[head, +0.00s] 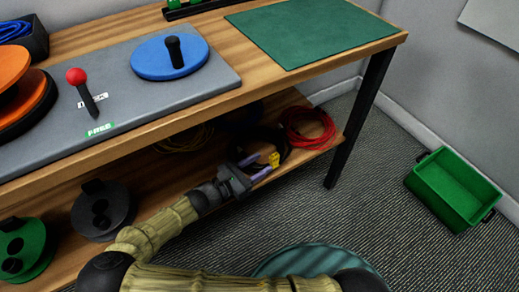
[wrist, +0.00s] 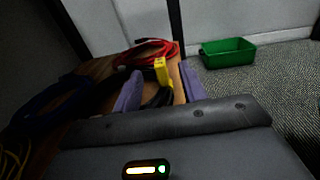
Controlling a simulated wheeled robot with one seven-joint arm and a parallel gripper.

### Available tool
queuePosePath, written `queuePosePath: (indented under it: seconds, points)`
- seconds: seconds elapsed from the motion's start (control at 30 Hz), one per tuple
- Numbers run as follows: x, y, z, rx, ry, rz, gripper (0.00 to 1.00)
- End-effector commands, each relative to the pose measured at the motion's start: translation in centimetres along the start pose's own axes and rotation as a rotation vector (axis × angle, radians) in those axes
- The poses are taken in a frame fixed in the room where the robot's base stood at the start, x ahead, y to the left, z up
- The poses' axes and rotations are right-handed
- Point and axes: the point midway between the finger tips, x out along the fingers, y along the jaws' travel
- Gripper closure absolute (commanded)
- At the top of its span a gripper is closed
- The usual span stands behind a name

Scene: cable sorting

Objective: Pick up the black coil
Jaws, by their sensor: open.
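The black coil (head: 286,150) lies on the lower shelf of the bench, between a red coil and a dark coil. A yellow tag (head: 274,159) sits on its near side. My gripper (head: 256,167) reaches in over the shelf edge, its two purple fingers apart at the coil's near side. In the wrist view, my gripper (wrist: 160,88) is open, with the yellow tag (wrist: 162,71) and part of the black coil (wrist: 157,98) showing between the fingers. Much of the coil is in shadow or hidden, and I cannot tell whether the fingers touch it.
The red coil (head: 308,126) lies just right of the black one. A dark blue coil (wrist: 48,108) and yellow cable (head: 184,138) lie to the left. The bench top overhangs the shelf, and a table leg (head: 360,120) stands right. A green crate (head: 455,188) is on the floor.

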Motion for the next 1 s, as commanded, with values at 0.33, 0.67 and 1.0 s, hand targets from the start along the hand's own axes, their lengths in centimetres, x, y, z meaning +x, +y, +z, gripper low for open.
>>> queuePosePath:
  seconds: [0.33,0.67,1.0]
  points:
    - [3.7,0.1,-1.1,0.000,-0.002,-0.004,0.58]
    - [4.9,0.1,-0.6,0.000,0.000,-0.002,0.58]
    - [5.2,0.0,-0.6,0.000,0.000,-0.008,0.58]
